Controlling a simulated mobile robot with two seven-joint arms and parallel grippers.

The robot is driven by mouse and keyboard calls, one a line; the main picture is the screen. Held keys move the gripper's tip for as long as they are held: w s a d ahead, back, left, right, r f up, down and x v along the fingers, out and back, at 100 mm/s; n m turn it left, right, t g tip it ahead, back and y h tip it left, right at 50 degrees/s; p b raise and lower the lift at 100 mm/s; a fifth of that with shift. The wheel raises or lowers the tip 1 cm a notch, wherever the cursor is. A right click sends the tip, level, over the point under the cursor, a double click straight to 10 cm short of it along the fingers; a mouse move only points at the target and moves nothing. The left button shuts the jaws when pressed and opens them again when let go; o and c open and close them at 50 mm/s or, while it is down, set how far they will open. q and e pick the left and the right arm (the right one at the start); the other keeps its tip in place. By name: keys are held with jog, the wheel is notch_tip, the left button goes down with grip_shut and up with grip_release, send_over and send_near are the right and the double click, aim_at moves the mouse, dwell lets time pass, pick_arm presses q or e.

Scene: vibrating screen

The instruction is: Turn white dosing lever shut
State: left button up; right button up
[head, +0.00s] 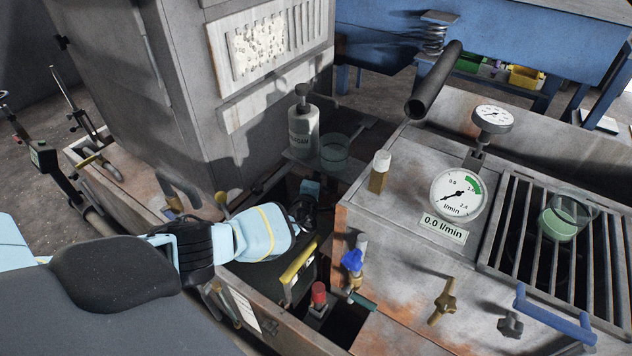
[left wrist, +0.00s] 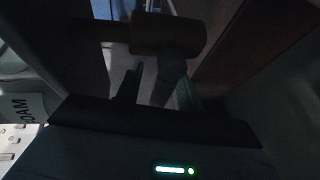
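My left gripper (head: 308,196) reaches down into the dark gap below the shelf with the pump bottle. Its fingertips are mostly hidden in the head view. In the dark left wrist view my left gripper (left wrist: 160,92) has its two fingers apart, with a stem-like piece (left wrist: 170,78) between them; I cannot tell whether they touch it. A dull, cylindrical cross-piece (left wrist: 168,35) lies just beyond the fingertips. In this shadow I cannot tell whether it is the white dosing lever. No white lever is clearly visible in the head view. My right gripper is out of view.
A foam pump bottle (head: 303,128) and a glass beaker (head: 334,152) stand beside the gap.

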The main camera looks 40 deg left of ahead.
pick_arm(q)
jog(key=shift+s, duration=0.1)
jog(key=p+v, duration=0.5)
jog(key=v, duration=0.2)
jog(key=shift+s+d, duration=0.2)
jog(key=shift+s, duration=0.05)
jog(key=shift+r, duration=0.1)
dwell(0.3)
